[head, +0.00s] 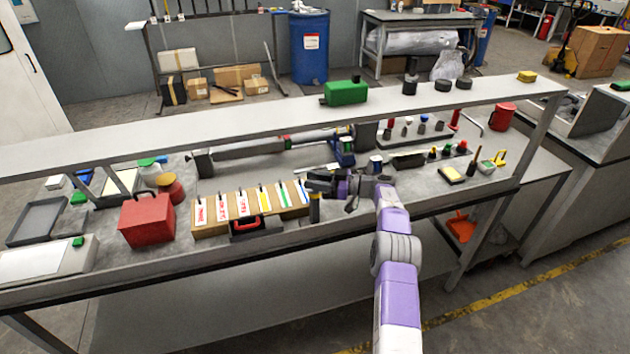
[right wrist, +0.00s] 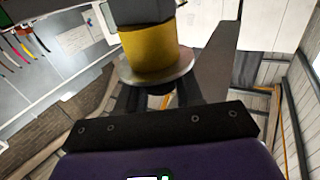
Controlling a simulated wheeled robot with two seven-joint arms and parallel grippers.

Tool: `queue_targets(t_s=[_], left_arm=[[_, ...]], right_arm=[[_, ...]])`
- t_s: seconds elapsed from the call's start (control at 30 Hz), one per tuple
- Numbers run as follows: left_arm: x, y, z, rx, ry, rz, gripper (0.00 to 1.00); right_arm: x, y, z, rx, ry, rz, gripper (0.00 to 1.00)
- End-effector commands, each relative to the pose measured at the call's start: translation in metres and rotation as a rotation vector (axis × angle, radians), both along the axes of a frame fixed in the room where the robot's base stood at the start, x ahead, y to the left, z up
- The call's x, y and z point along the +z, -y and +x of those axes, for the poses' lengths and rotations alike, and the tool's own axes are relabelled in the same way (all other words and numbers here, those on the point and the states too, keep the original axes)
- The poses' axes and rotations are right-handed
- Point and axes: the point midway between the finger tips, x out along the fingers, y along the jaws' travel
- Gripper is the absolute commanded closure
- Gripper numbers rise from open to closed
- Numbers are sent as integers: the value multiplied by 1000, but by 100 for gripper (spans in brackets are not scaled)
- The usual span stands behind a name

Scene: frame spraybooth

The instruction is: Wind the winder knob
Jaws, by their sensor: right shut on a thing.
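The fingertips are partly hidden behind the flange. In the head view a small dark upright piece (head: 315,208) shows just below the gripper; the knob itself is too small to make out clearly. My left gripper is out of view.
A shelf (head: 240,117) runs along above the bench, with a green box (head: 346,92) on it. A red box (head: 147,219) and a tan card rack (head: 222,228) stand left of the gripper. Small tools and a yellow-topped pad (head: 452,174) lie to the right.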

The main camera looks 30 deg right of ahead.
Motion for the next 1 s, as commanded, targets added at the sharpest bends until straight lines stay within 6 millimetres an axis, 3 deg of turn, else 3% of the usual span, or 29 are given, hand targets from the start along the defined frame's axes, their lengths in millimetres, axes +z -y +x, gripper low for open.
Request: queue_targets(t_s=[0.47, 0.5, 0.63, 1.0], left_arm=[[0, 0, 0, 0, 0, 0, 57], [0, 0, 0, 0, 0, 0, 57], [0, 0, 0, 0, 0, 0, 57], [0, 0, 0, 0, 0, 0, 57]], right_arm=[[2, -1, 1, 8, 3, 3, 95], [2, -1, 1, 8, 3, 4, 61], [1, -1, 1, 7, 3, 3, 43], [1, 6, -4, 4, 1, 0, 43]])
